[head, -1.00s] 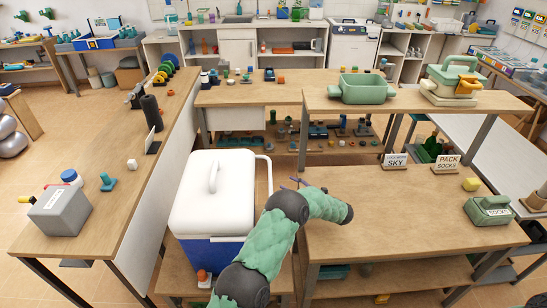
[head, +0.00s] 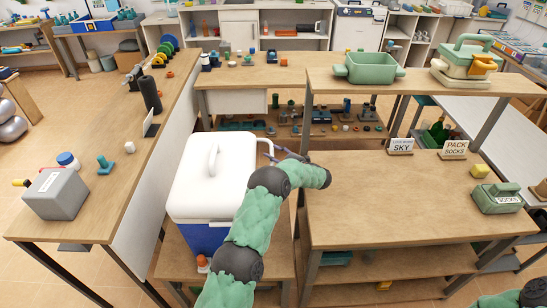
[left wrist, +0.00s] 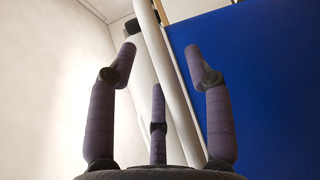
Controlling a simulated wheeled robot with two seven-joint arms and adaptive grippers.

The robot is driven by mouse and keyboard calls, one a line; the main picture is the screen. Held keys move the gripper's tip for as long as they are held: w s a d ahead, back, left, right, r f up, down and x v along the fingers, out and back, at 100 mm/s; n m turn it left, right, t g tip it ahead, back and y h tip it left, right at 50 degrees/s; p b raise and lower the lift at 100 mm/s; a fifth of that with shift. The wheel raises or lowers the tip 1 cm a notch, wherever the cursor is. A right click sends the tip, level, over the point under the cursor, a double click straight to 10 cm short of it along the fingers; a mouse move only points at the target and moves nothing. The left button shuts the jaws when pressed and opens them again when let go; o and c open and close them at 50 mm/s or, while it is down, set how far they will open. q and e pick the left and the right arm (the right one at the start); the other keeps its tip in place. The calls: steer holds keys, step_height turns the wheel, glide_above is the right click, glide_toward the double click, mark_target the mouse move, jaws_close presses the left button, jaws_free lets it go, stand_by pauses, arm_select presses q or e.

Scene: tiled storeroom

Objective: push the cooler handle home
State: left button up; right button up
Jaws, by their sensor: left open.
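The cooler (head: 207,180) has a white lid and a blue body and stands on a low wooden shelf. Its white bar handle (head: 265,141) sticks out at the lid's right side, partly hidden by my left arm. My left gripper (head: 287,154) has dark purple fingers and is at the handle, right of the cooler. In the left wrist view my left gripper (left wrist: 161,55) is open, with the white handle bar (left wrist: 172,75) running between its spread fingers. Contact cannot be told. The cooler's blue wall (left wrist: 265,90) fills the right side there. My right gripper is out of view.
A long wooden counter (head: 115,190) flanks the cooler on the left, and a wooden workbench (head: 390,205) on the right. A green tray (head: 369,70) sits on the raised shelf.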

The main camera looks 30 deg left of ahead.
arm_select(q)
steer(key=shift+a, duration=0.3)
jaws_close()
